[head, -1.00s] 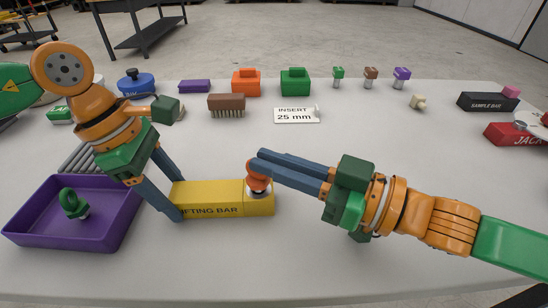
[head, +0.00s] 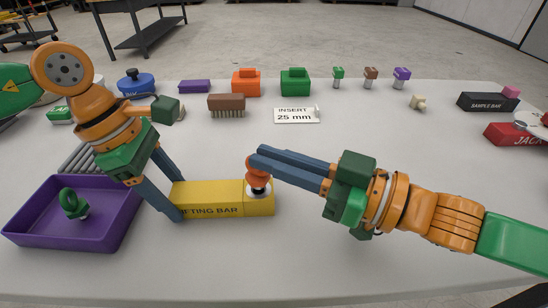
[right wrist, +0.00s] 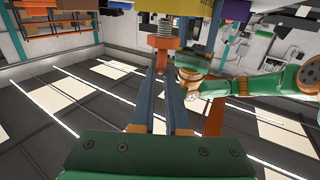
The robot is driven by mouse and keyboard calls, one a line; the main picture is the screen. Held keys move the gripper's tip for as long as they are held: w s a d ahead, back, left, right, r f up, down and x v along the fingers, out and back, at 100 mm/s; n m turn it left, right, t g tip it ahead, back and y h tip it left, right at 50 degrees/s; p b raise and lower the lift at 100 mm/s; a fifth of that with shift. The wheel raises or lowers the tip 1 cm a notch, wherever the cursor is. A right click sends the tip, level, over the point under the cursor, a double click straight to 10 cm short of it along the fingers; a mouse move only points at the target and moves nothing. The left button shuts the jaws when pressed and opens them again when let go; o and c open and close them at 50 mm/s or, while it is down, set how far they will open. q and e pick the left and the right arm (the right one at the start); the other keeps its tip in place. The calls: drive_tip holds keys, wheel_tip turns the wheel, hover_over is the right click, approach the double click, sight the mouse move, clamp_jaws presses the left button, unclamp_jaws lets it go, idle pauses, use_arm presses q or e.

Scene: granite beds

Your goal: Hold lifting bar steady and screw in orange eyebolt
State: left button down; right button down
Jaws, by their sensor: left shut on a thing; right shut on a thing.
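The yellow lifting bar (head: 208,197) lies on the table at front centre. My left gripper (head: 178,200) is shut on its left end. The orange eyebolt (head: 257,175) is upright over the pale round seat (head: 258,190) at the bar's right end. My right gripper (head: 254,158) is shut on the eyebolt's head, fingers coming in from the right. In the right wrist view, the orange eyebolt (right wrist: 163,46) is between the fingertips, with bare thread showing between its head and the yellow bar (right wrist: 186,6). Whether the thread tip is engaged cannot be told.
A purple tray (head: 110,235) holding a green eyebolt (head: 73,203) stands at front left. A white "INSERT 25 mm" sign (head: 296,116) and a brown brush (head: 227,105) are behind the bar. Several coloured blocks and bolts line the back. The table in front is clear.

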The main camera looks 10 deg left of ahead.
drive_tip(key=shift+f, duration=0.65)
idle(0.4)
drive_tip(key=shift+r, duration=0.6)
drive_tip(key=c, duration=0.8)
unclamp_jaws()
drive_tip(key=shift+c, duration=0.2)
drive_tip(key=shift+v, duration=2.5)
